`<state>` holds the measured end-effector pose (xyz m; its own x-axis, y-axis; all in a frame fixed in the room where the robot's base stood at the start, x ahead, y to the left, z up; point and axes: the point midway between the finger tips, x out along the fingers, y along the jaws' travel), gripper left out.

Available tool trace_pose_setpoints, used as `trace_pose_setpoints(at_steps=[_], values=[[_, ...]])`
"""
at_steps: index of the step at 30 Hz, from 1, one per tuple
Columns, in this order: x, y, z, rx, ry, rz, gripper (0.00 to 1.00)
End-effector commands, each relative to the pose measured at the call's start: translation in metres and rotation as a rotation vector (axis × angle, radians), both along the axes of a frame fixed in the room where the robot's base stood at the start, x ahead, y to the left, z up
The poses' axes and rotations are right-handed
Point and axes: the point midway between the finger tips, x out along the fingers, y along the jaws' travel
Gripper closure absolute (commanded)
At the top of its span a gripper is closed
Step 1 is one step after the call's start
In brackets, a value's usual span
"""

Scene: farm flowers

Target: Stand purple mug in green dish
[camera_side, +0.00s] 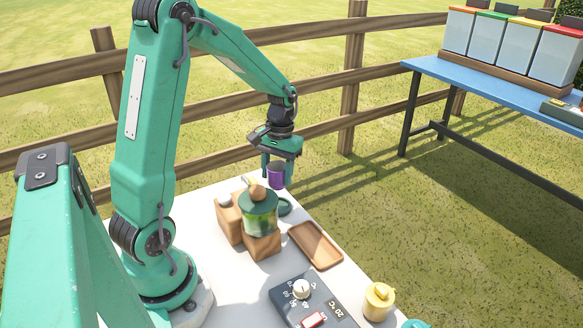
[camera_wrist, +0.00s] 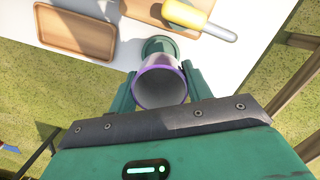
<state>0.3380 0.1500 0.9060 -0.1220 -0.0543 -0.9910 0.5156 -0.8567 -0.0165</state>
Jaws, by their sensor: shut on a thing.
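The purple mug (camera_side: 276,175) is between the fingers of my gripper (camera_side: 279,168), which is shut on it. In the side view it is held upright above the far part of the white table. In the wrist view the mug (camera_wrist: 160,82) shows its purple rim and pale grey inside, with a finger of my gripper (camera_wrist: 160,88) on each side. The green dish (camera_side: 285,206) is below the mug, partly hidden behind the jar in the side view. In the wrist view the green dish (camera_wrist: 158,46) shows just beyond the mug's rim, partly covered by it.
A brown wooden tray (camera_side: 315,245) lies nearby. A dark panel with a dial (camera_side: 302,289) and a yellow pot (camera_side: 378,301) are nearer. A wooden fence runs behind the table.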

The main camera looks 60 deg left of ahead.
Motion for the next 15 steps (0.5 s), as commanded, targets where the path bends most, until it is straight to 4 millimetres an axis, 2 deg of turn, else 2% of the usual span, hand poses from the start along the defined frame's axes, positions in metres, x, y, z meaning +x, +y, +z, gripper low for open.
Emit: trace_pose_setpoints(at_steps=[6,15], values=[[0.0,0.0,-0.029,-0.001,0.002,0.0,0.76],[0.0,0.0,-0.036,0.0,0.0,0.0,0.76]])
